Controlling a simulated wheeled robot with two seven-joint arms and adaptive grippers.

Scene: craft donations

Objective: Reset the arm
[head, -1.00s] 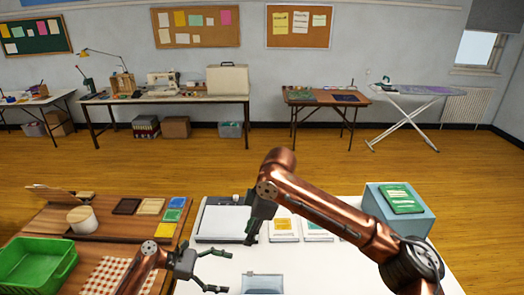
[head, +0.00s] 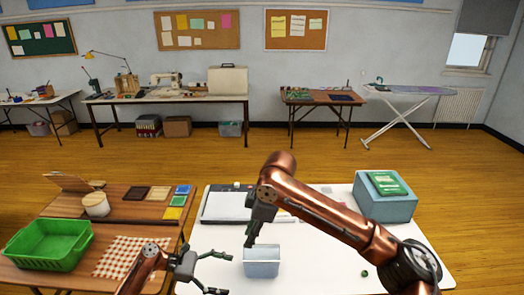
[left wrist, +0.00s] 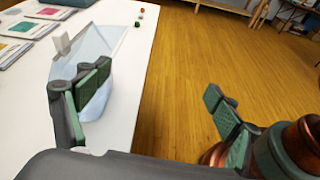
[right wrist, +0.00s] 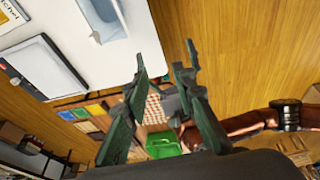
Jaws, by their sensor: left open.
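My left gripper (head: 226,273) is open and empty at the bottom of the head view, left of a pale blue clear bin (head: 262,264). In the left wrist view the jaws (left wrist: 158,88) stand wide apart, and one finger covers part of the bin (left wrist: 112,45); I cannot tell whether they touch. My right gripper (head: 249,240) points down just above and left of the bin in the head view. In the right wrist view its fingers (right wrist: 164,50) are apart with nothing between them. The right arm crosses over the white table.
The white table (head: 320,265) holds a paper trimmer (head: 228,205), a blue box (head: 385,205) with a green packet (head: 386,183), and a small green ball (head: 364,273). The wooden table at left holds a green basket (head: 48,245) and a checked cloth (head: 128,256). Open floor lies behind.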

